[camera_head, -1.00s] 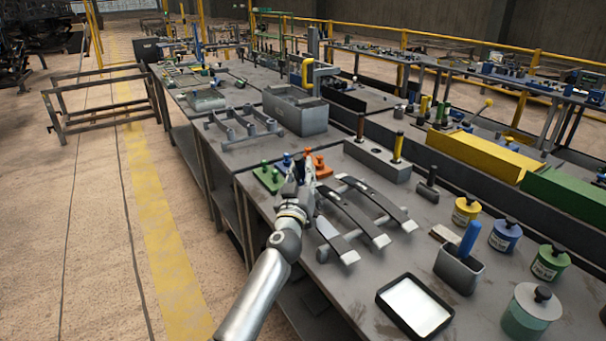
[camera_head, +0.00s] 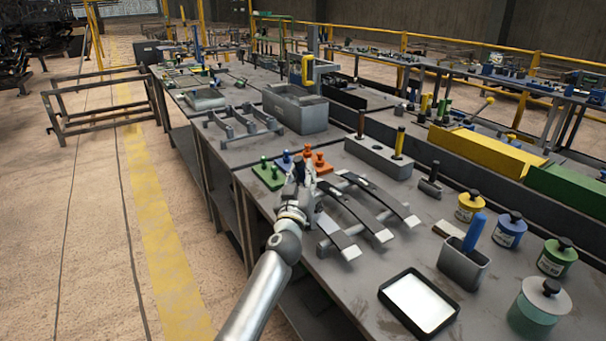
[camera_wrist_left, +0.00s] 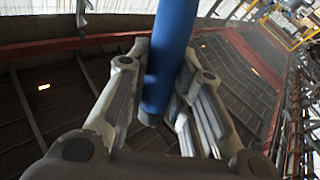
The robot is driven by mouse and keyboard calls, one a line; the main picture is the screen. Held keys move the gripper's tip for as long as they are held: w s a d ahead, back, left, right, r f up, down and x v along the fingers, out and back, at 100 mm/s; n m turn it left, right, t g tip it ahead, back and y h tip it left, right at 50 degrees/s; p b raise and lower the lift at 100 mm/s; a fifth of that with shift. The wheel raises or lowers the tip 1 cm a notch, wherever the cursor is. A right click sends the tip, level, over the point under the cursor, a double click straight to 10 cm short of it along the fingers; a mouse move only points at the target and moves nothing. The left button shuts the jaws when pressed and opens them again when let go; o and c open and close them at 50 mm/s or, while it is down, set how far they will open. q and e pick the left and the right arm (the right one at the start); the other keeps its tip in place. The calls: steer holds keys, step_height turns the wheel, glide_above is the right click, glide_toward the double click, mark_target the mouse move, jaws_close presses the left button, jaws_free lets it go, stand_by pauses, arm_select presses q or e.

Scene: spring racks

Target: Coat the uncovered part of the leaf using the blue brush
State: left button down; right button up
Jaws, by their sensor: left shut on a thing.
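My left gripper (camera_head: 298,181) is over the far left end of the leaf rack, shut on the blue brush. The brush's blue handle (camera_wrist_left: 168,60) stands between the fingers in the left wrist view; its bristles are hidden. Three curved leaves lie side by side on the rack: a left leaf (camera_head: 336,233) with a grey near part, a dark middle leaf (camera_head: 353,210) and a dark right leaf (camera_head: 378,195). The gripper hides the left leaf's far end. I cannot tell whether the brush touches it. My right gripper is not in view.
A white-filled tray (camera_head: 420,303) lies near the front edge. A grey cup (camera_head: 463,268) holds another blue-handled tool (camera_head: 474,232). Several paint pots, such as the blue one (camera_head: 509,232), stand at right. Green (camera_head: 268,176) and orange (camera_head: 318,163) pieces stand behind the gripper.

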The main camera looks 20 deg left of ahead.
arm_select(q)
steer(key=shift+f+b, duration=0.55)
steer(key=shift+f, duration=0.25)
steer(key=shift+s+d+p, duration=1.8)
steer(key=shift+s+d, duration=0.35)
steer(key=shift+d, duration=0.55)
steer(key=shift+w+a+p, duration=0.2)
steer(key=shift+w+a, duration=0.9)
steer(key=shift+a, duration=0.25)
steer(key=shift+w+a+p, duration=0.2)
steer(key=shift+w+a, duration=0.85)
steer(key=shift+a, duration=0.3)
